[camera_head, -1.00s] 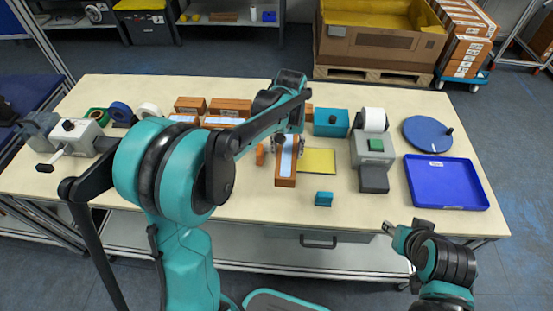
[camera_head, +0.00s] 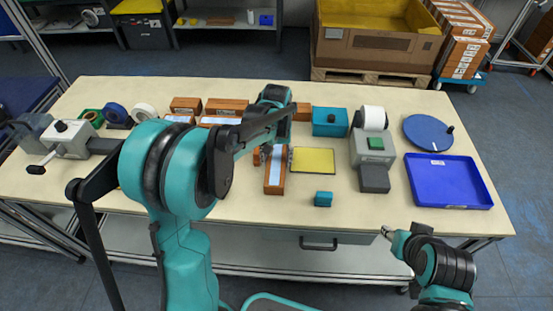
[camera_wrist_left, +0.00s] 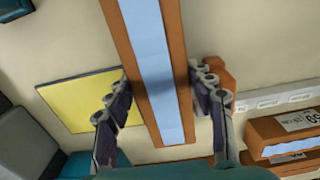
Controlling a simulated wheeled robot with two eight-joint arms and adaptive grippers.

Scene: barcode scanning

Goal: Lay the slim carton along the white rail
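The slim carton (camera_head: 275,175), orange-brown with a pale blue strip along its top, is between the fingers of my left gripper (camera_head: 268,155). In the left wrist view the carton (camera_wrist_left: 155,65) runs lengthwise between the two fingers (camera_wrist_left: 162,95), which close on its long sides. Its height above the table is hard to judge. The white rail (camera_wrist_left: 280,97) shows at the right of the left wrist view, beside labelled orange boxes, apart from the carton. In the head view my arm hides much of that area. My right gripper (camera_head: 388,233) is in front of the table, away from the carton.
A yellow pad (camera_head: 313,161) lies right of the carton, with a small teal block (camera_head: 323,199) in front. A grey scanner-like device (camera_head: 372,160), blue tray (camera_head: 448,182) and blue disc (camera_head: 427,133) stand further right. Orange boxes (camera_head: 226,108) line the back.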

